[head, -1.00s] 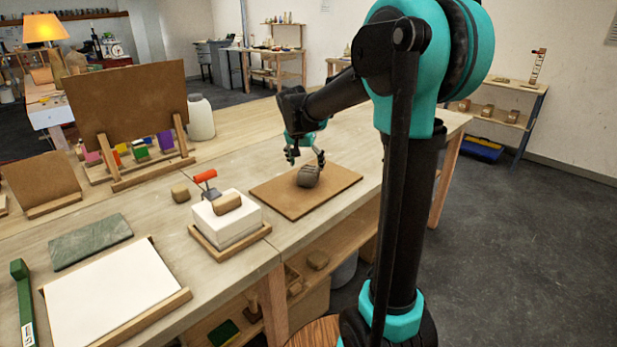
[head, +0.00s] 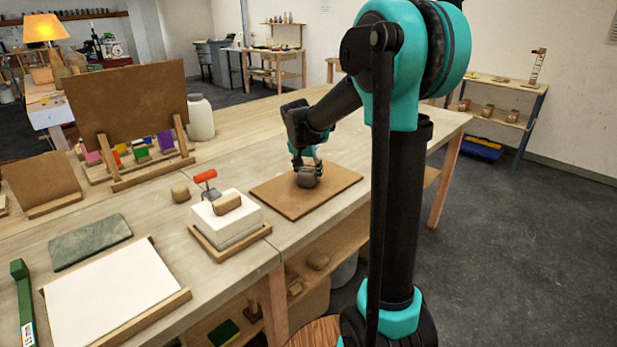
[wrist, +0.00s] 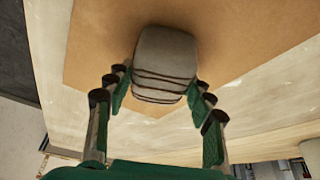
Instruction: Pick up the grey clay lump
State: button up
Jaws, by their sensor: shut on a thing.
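The grey clay lump (head: 308,177) sits on a brown board (head: 335,193) on the workbench. In the wrist view the lump (wrist: 165,62) is rounded, with several dark lines across its near side. My gripper (head: 306,168) reaches down over it. In the wrist view its two green fingers (wrist: 158,93) stand one on each side of the lump, shut on its near part. The lump appears to be still at the board's surface; I cannot tell whether there is a gap below it.
Left of the board stands a white block (head: 228,222) in a wooden tray, with a red-handled tool and a tan lump on top. A small tan lump (head: 180,192) lies behind it. A large brown panel (head: 130,100) stands on an easel further left. The board around the lump is clear.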

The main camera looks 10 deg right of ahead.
jog(key=c, duration=0.5)
jog(key=shift+r, duration=0.15)
